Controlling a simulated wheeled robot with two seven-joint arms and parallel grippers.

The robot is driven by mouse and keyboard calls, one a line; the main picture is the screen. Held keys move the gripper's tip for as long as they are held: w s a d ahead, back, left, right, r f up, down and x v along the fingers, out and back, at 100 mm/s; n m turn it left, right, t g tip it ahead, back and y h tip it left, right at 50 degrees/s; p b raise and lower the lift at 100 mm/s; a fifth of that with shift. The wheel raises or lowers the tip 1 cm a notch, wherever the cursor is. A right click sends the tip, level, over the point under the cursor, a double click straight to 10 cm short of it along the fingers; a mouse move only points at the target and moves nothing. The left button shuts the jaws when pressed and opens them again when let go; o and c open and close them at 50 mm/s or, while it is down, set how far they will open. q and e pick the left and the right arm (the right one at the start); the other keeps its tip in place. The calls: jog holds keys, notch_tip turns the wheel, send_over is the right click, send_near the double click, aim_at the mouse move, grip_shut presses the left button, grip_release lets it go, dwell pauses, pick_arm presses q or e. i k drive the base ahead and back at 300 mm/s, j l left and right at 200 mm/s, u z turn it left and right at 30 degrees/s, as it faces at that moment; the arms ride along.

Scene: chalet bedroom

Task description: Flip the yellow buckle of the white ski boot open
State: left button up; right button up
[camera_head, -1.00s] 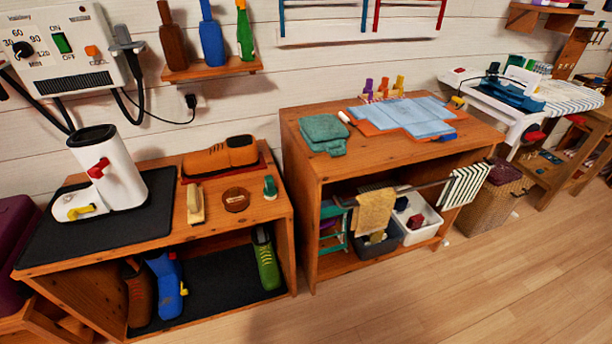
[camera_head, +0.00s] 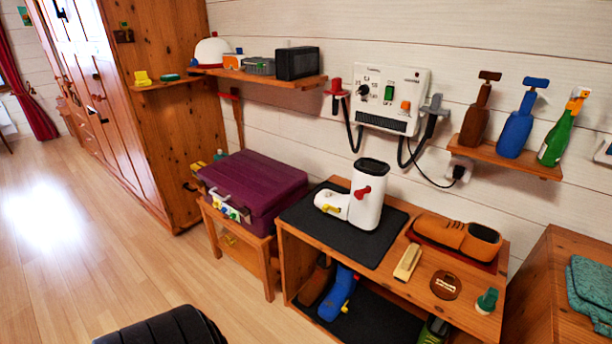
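The white ski boot (camera_head: 366,194) stands upright on a black mat (camera_head: 299,215) on top of the wooden bench, right of centre in the head view. Its yellow buckle (camera_head: 329,208) is on the low foot part, toward the left. A red buckle (camera_head: 362,192) is higher on the shaft. At this size I cannot tell whether the yellow buckle is shut or open. Neither of my grippers shows in the head view.
A purple suitcase (camera_head: 254,186) rests on a low stand left of the bench. An orange shoe (camera_head: 458,238), a brush (camera_head: 407,262) and a tin (camera_head: 446,285) share the bench top. A dark rounded object (camera_head: 163,328) is at the bottom edge. The left floor is clear.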

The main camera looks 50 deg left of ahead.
aim_at(326, 208)
jog(key=u, duration=1.3)
jog(key=i+j, duration=0.2)
jog(key=j, duration=0.15)
jog(key=i+j, duration=0.2)
jog(key=j, duration=0.2)
jog(key=i+j+z, duration=0.15)
jog(key=j+z, duration=0.15)
jog(key=z, duration=1.3)
